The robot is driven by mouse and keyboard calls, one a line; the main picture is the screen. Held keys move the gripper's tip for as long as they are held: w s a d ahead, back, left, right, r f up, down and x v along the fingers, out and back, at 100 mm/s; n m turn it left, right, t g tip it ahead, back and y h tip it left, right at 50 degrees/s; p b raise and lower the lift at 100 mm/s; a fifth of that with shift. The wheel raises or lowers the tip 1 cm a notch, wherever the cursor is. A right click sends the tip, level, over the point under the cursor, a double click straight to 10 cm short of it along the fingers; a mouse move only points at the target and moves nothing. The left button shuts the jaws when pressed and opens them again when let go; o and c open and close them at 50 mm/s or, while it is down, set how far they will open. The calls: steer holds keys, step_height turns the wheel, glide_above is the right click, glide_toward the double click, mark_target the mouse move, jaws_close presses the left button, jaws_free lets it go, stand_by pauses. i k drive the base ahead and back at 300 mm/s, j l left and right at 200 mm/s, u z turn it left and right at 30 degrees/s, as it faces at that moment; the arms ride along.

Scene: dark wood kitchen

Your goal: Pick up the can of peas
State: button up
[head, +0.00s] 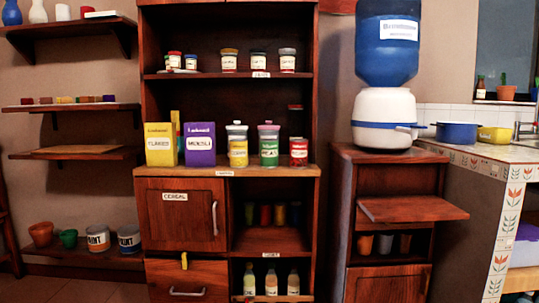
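No label in the head view reads clearly as peas. On the cabinet's middle shelf (222,171) stand a yellow jar with a pale lid (238,150), a green jar with a pink lid (269,150) and a shorter red can with a white label (298,151). The green jar's label is too small to read surely, so I cannot tell which one holds peas. All three stand upright, side by side. My gripper is not in view.
A yellow box (159,147) and a purple box (200,150) stand left of the jars. Small jars (258,61) sit on the upper shelf. A water dispenser (383,112) stands on the right cabinet, above a pulled-out board (412,208). Paint cans (98,238) are low left.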

mark_target(268, 147)
steer(key=i, duration=1.7)
